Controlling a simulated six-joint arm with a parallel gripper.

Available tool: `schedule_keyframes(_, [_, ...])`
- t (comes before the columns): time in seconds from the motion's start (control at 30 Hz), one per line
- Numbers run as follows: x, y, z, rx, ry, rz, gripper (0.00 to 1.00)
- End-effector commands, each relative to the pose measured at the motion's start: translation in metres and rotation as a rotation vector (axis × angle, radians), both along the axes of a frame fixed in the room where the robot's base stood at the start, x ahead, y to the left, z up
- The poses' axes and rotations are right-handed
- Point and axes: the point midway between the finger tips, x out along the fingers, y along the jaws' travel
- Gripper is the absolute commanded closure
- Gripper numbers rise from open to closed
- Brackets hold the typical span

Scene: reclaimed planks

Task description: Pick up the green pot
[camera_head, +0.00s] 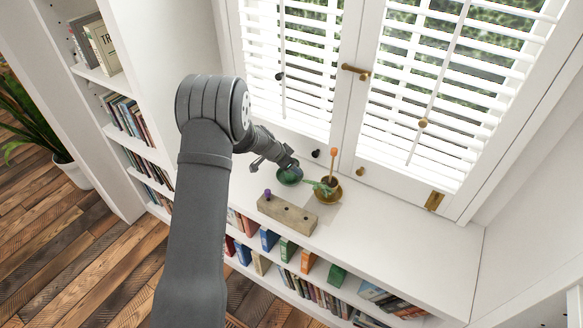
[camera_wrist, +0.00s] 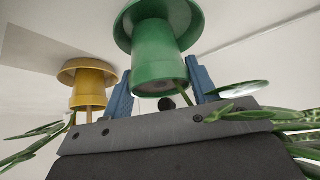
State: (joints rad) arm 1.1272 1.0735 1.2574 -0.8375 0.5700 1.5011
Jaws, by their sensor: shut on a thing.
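The green pot (camera_head: 290,176) stands out on the white ledge below the window, partly hidden by my gripper in the head view. In the wrist view the green pot (camera_wrist: 158,55) shows large, with a wide green disc at its upper end in the picture. My gripper (camera_head: 288,165) has its blue fingers on either side of the pot, shut on it. The fingers also show in the wrist view (camera_wrist: 160,70). Whether the pot touches the ledge cannot be told.
A yellow pot (camera_head: 329,193) with an upright orange-brown stick and green leaves stands close on the right; it also shows in the wrist view (camera_wrist: 87,85). A wooden block (camera_head: 288,214) with a purple piece lies in front. Window shutters (camera_head: 290,70) rise behind. The right ledge is clear.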

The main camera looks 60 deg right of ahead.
Motion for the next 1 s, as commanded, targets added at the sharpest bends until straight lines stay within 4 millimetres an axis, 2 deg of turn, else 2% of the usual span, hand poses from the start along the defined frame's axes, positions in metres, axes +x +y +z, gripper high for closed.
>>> schedule_keyframes(0.47, [0.000,-0.001,0.108,-0.006,-0.003,0.000,0.83])
schedule_keyframes(0.67, [0.001,0.041,0.105,0.000,-0.001,0.003,0.83])
schedule_keyframes(1.0, [0.003,0.134,0.105,-0.001,0.000,0.004,0.83])
